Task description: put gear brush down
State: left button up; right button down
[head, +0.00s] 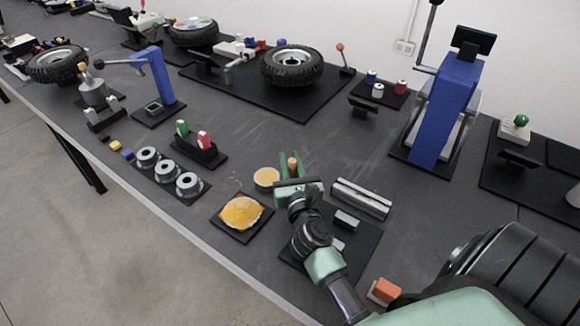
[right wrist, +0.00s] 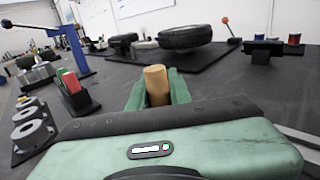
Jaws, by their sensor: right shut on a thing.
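My right gripper (head: 291,158) reaches over the middle of the workbench, beyond the tray with the yellow-orange substance. It is shut on the gear brush (head: 293,168), of which a short tan, wood-coloured cylindrical part shows between the green fingers. In the right wrist view the brush (right wrist: 156,84) stands roughly upright between the two fingers (right wrist: 157,88). Its lower end is hidden behind the gripper body, so I cannot tell whether it touches the bench. My left gripper is not in view.
A small round dish (head: 266,178) is close left of the gripper, with the yellow-orange tray (head: 221,222) nearer. A silver rail block (head: 361,198) lies right. A red-and-green holder (head: 200,150) and grey rings (head: 168,172) stand left. Bare bench (head: 335,145) lies beyond the gripper.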

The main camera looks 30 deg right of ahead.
aim_at(293, 174)
jog(key=shift+f, duration=0.1)
jog(key=shift+f, duration=0.1)
jog(key=shift+f, duration=0.15)
jog(key=c, duration=1.3)
grip_release()
jog(key=shift+r, duration=0.2)
jog(key=shift+s+a, duration=0.1)
jog(key=shift+s, duration=0.05)
jog(key=b+v, duration=0.1)
jog(key=v, duration=0.5)
jog(key=shift+s+a, duration=0.1)
jog(key=shift+s, duration=0.1)
jog(key=shift+s+a+r, duration=0.1)
jog(key=shift+s, duration=0.2)
